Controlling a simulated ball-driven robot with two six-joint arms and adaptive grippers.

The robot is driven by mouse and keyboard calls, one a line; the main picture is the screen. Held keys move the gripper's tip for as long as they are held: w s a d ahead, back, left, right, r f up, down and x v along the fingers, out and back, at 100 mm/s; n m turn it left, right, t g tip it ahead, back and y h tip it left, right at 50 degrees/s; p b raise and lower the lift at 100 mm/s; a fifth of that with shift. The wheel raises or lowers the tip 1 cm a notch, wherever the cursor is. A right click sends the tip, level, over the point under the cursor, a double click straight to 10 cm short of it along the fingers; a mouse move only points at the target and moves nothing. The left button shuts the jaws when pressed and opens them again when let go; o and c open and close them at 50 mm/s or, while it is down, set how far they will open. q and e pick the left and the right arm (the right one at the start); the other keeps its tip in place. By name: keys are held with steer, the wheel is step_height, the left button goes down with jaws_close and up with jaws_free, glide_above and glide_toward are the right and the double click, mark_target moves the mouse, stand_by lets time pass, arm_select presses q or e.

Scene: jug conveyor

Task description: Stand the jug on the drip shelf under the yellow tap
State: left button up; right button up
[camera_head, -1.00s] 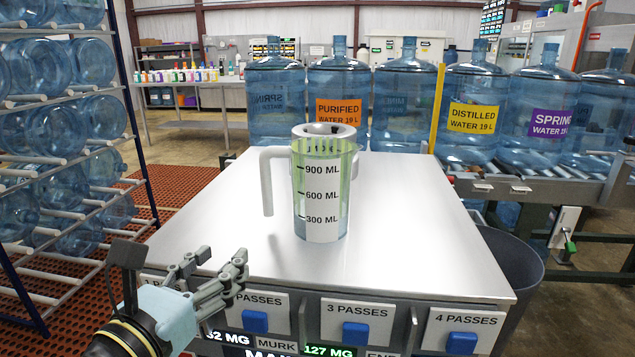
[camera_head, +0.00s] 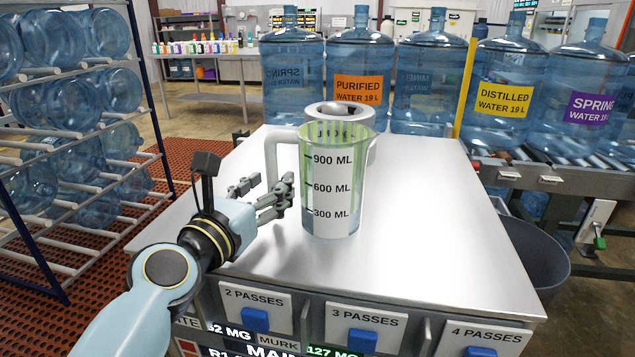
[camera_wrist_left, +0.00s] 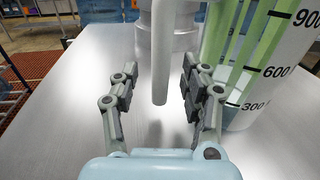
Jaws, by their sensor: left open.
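The clear jug (camera_head: 333,190) with a green-tinted upper part and black ML marks stands upright on a pale metal table top. Its pale grey handle (camera_head: 271,160) is on its left side and hangs down to a free lower end. My left gripper (camera_head: 276,192) is open at the handle's lower end, left of the jug. In the left wrist view the handle (camera_wrist_left: 161,55) hangs between the two spread fingers, with gaps on both sides. My right gripper is not in view. I cannot make out a drip shelf or yellow tap.
A pale cylinder with a ringed top (camera_head: 340,112) stands close behind the jug. The metal table top (camera_head: 430,210) is clear to the right. Blue buttons (camera_head: 362,341) line its front. Large water bottles (camera_head: 425,80) stand behind; a bottle rack (camera_head: 75,150) is at left.

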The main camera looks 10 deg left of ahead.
arm_select(q)
steer(key=shift+x, duration=1)
steer(key=shift+s, duration=0.1)
steer(key=shift+c, duration=0.4)
jaws_close()
